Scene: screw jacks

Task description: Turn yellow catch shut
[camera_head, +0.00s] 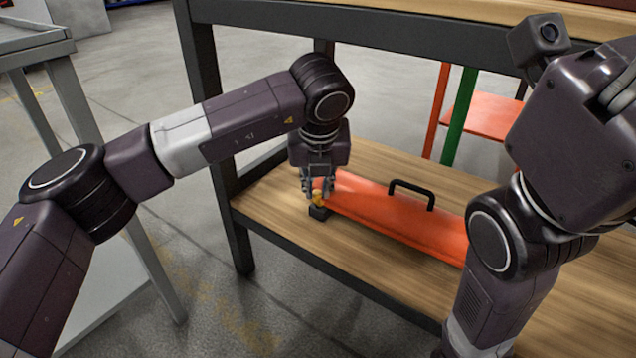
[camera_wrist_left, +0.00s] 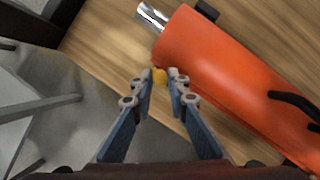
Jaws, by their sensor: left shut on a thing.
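The yellow catch (camera_head: 318,197) is a small piece at the left end of an orange-red case (camera_head: 385,212) on the wooden shelf. It sits by a small black block (camera_head: 320,213). My left gripper (camera_head: 318,194) points down at the catch. In the left wrist view the yellow catch (camera_wrist_left: 160,76) lies between the fingertips of my left gripper (camera_wrist_left: 162,80), which are shut on it. The fingers hide part of the catch.
A black handle (camera_head: 412,190) stands up from the case. In the left wrist view a silver cylinder end (camera_wrist_left: 152,15) sticks out beyond the case. A dark table leg (camera_head: 215,120) rises left of the shelf. The shelf's front strip is bare.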

